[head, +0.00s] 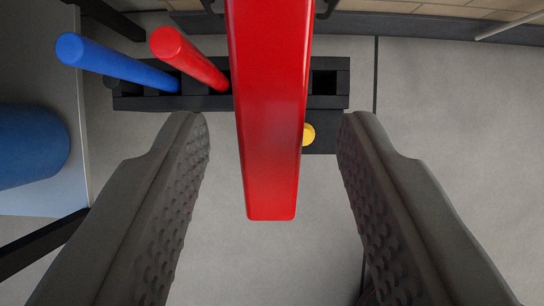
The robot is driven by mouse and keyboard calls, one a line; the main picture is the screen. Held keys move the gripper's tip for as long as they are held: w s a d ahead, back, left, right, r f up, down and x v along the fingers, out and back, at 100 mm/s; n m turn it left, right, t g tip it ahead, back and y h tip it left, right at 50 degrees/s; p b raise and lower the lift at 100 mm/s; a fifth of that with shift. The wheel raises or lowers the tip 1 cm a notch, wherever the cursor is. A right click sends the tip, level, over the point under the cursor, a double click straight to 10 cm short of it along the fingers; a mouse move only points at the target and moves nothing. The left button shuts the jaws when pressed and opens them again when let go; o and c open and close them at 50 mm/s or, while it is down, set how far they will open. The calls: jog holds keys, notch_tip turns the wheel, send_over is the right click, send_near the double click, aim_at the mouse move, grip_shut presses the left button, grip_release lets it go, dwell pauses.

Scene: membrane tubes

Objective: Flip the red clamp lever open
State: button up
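The red clamp lever (270,120) is a long flat red bar. In the head view it runs from the top edge down to the middle, with its free end between my fingers. My gripper (268,135) is open, with one dark textured finger on each side of the lever. Gaps show between the lever and both fingers, so neither appears to touch it. The lever's far end and its pivot are cut off at the top.
A black slotted rack (328,98) is behind the lever. A blue rod (115,65) and a red rod (188,58) stand in it. A yellow round part (308,134) shows beside the lever. A blue cylinder (30,145) lies at the left on a grey surface (50,205). Grey floor is clear at right.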

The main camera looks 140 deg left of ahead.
jog(key=v, duration=1.7)
jog(key=shift+a, duration=0.15)
jog(key=shift+r, duration=0.15)
